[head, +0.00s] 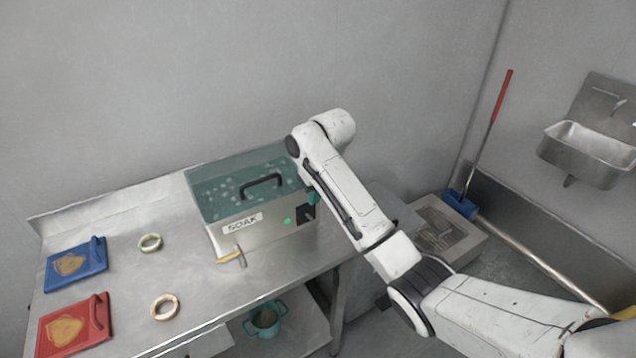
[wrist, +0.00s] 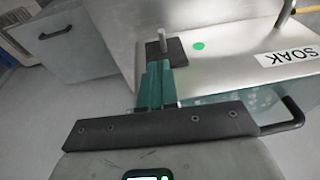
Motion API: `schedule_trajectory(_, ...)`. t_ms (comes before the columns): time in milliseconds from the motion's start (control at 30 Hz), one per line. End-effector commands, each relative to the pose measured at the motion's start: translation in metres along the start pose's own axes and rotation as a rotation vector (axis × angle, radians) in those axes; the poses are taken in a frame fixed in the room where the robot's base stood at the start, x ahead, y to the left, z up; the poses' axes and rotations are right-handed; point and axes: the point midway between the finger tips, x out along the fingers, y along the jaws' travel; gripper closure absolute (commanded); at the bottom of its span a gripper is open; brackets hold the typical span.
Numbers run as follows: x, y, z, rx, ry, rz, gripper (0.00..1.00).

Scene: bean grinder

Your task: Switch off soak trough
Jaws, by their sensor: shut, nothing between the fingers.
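The soak trough (head: 256,238) is a steel box with a teal see-through lid and a SOAK label, on the steel table. A green light (head: 287,221) glows on its front; it also shows in the wrist view (wrist: 199,46). Beside the light is a dark switch plate (head: 306,214), seen in the wrist view (wrist: 174,53) with a pale lever (wrist: 163,40) standing out from it. My gripper (wrist: 157,70) has teal fingers, shut and empty, with tips at the plate close to the lever. I cannot tell whether they touch. In the head view my arm partly hides it.
The table (head: 190,290) holds a blue board (head: 76,263), a red board (head: 75,325) and two rings (head: 150,243) (head: 164,307) at left. A yellow-tipped tap (head: 231,257) sticks out from the trough front. A teal pot (head: 265,320) stands on the lower shelf.

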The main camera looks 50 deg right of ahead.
Motion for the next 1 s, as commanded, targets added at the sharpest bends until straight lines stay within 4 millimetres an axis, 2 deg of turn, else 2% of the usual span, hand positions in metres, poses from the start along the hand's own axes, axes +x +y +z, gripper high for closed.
schedule_trajectory(100,0.016,-0.003,0.008,0.0,-0.003,-0.001,1.0)
schedule_trajectory(300,0.032,-0.005,0.014,0.0,-0.001,0.0,1.0)
schedule_trajectory(767,0.036,-0.005,0.015,-0.001,0.003,-0.001,1.0)
schedule_trajectory(1000,0.038,-0.006,0.018,-0.006,0.08,-0.002,1.0)
